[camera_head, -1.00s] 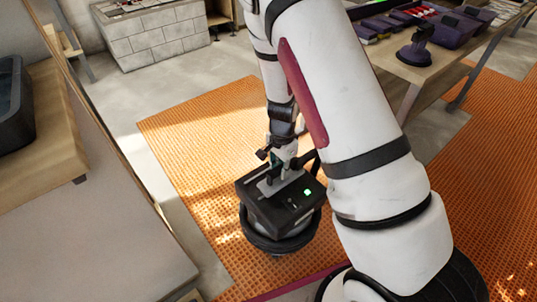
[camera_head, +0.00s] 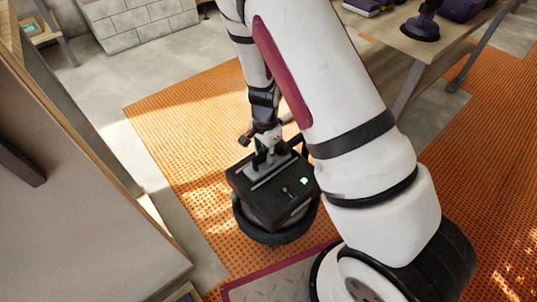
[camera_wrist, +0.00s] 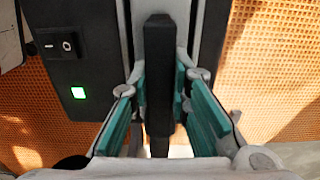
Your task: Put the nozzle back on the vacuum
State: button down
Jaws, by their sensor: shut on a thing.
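The vacuum (camera_head: 285,199) is a dark box on a round black base, standing on the orange mat. A green light and a switch show on its top, also in the wrist view (camera_wrist: 68,75). My gripper (camera_head: 266,150) is just above the vacuum's top, pointing down. In the wrist view its teal pads (camera_wrist: 160,100) are closed around a dark upright bar, which I take to be the nozzle (camera_wrist: 159,60). A pale grey strip lies on the vacuum's top beside the bar. Whether the nozzle is seated or only touching there is hidden.
The orange mat (camera_head: 165,130) has free room left of the vacuum. A pale bench (camera_head: 80,200) stands at the left. A wooden table (camera_head: 400,55) with a dark suction cup (camera_head: 420,27) is at the upper right. A pale block wall (camera_head: 130,20) is at the back.

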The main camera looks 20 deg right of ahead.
jog(key=c, duration=1.5)
grip_release()
notch_tip(320, 180, up, 12)
jog(key=p, duration=0.6)
notch_tip(320, 180, up, 12)
jog(key=n+y, duration=0.2)
jog(key=n, duration=0.2)
send_over(266, 152)
jog(key=s+a, duration=0.4)
jog(key=s, duration=0.1)
jog(key=s+r+n+y, duration=0.1)
jog(key=s+r+n, duration=0.2)
jog(key=s+r, duration=0.5)
jog(key=s+d+r+n+h, duration=0.1)
jog(key=s+r+n, duration=0.1)
jog(key=s, duration=0.4)
jog(key=s+d+r+n+h, duration=0.1)
jog(key=s+r+n, duration=0.1)
jog(key=s, duration=0.5)
jog(key=s+d+r+n+h, duration=0.1)
jog(key=s+r+n, duration=0.2)
jog(key=s, duration=0.3)
jog(key=shift+s+d+r, duration=0.2)
jog(key=shift+d+r, duration=0.2)
jog(key=shift+r, duration=0.2)
